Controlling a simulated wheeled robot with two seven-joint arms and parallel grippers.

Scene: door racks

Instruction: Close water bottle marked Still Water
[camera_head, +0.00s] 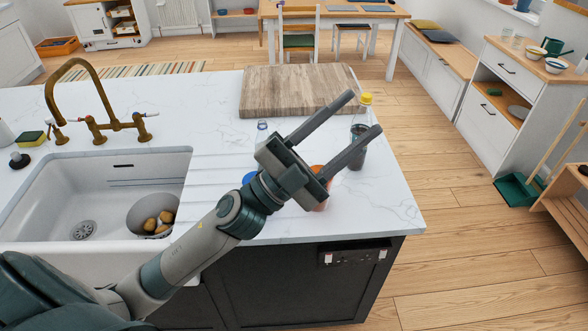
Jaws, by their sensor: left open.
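My left gripper (362,113) is open over the white counter, its two long fingers pointing up and right. A bottle with a yellow cap and dark contents (357,156) stands at the counter's right side, partly behind the fingers. The top of a clear bottle (262,128) shows behind the gripper's body; most of it is hidden. A small blue item (249,177), perhaps a cap, shows beside my wrist. An orange-brown item (319,203) is mostly hidden by the gripper. No label is readable, so I cannot tell which bottle is Still Water. My right gripper is not in view.
A wooden board (290,82) lies at the back of the white counter (390,205). A white sink (60,190) holds a bowl (140,214) with several yellowish items. A brass tap (95,125) stands behind the sink. The counter's right front corner is clear.

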